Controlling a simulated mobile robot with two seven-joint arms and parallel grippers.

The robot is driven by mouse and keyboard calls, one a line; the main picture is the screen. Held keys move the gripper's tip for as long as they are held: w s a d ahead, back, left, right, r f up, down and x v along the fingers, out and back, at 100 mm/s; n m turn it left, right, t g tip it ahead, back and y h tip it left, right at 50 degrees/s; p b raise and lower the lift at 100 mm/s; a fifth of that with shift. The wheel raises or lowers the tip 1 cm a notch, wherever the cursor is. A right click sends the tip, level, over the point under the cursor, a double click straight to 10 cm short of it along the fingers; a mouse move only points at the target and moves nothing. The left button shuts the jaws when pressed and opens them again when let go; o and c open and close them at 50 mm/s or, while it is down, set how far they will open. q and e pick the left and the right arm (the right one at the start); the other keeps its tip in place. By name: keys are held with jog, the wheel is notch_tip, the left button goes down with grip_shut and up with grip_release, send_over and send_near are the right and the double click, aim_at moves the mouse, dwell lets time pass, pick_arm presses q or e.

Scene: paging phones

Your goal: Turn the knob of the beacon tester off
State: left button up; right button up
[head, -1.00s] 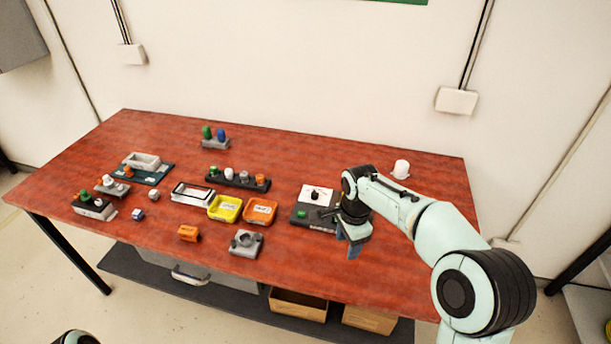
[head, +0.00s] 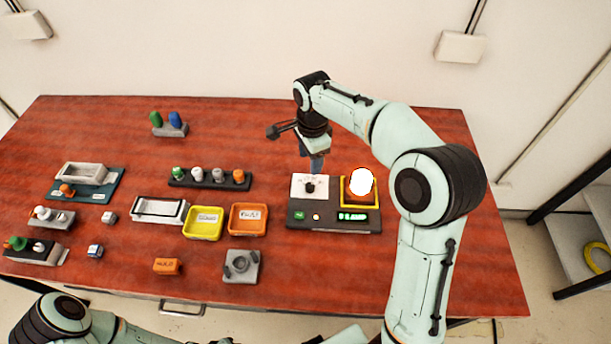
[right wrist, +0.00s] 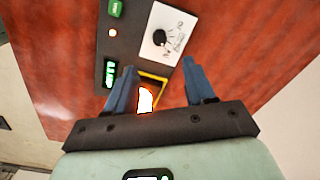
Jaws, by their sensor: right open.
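The beacon tester (head: 335,222) is a dark box near the middle right of the table. Its black knob (head: 309,187) sits on a white dial plate at the tester's back left; it also shows in the right wrist view (right wrist: 160,38). A glowing beacon (head: 362,182) stands in the tester's yellow-framed square and also shows in the right wrist view (right wrist: 145,99). My right gripper (head: 316,165) is above and just behind the dial plate, apart from the knob. In the wrist view its blue fingers (right wrist: 158,82) are open and empty. My left gripper does not show.
A yellow tray (head: 203,237) and an orange tray (head: 236,232) lie left of the tester. A rack of coloured caps (head: 209,186) stands behind them, and a grey fixture (head: 241,279) in front.

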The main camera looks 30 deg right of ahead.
aim_at(309, 186)
notch_tip(309, 186, down, 12)
jog(key=shift+w+f+b, duration=0.1)
jog(key=shift+w+b, duration=0.05)
jog(key=shift+b, duration=0.25)
grip_shut()
